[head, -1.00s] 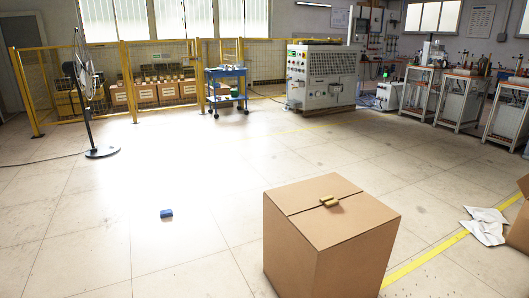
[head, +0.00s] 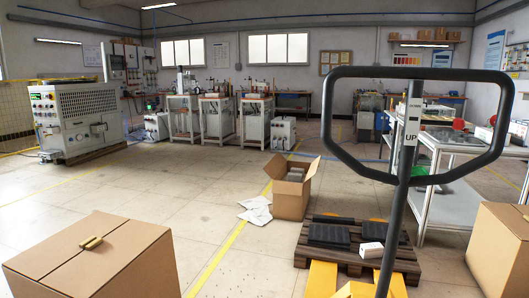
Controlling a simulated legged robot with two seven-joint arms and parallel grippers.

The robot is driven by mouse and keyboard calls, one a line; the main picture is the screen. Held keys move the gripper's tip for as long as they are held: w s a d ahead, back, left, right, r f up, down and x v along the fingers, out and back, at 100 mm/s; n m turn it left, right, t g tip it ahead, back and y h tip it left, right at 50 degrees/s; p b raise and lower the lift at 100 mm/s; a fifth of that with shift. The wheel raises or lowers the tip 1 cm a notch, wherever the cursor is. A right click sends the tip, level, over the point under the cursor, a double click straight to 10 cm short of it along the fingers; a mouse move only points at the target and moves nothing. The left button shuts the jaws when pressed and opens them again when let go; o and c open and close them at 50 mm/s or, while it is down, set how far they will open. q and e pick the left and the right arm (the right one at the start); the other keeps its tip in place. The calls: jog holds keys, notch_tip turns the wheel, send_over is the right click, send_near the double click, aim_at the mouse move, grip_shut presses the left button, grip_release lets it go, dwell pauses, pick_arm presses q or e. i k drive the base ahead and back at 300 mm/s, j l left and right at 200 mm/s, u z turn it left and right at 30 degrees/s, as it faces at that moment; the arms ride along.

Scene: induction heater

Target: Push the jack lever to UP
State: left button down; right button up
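The pallet jack's dark handle loop (head: 331,120) stands upright at the right of the head view, close to me. Its shaft (head: 397,215) runs down to the yellow jack forks (head: 321,278) at the bottom. A white label reading "UP" (head: 411,137) is on the upper shaft inside the loop. I cannot make out a separate lever clearly. Neither of my grippers is in view.
A closed cardboard box (head: 95,260) stands at the lower left, another (head: 502,250) at the right. A wooden pallet (head: 405,262) with black items lies under the handle. An open box (head: 290,192) is behind it. Floor is clear at centre left.

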aim_at(458, 124)
jog(key=l+z, duration=0.2)
jog(key=z, duration=1.05)
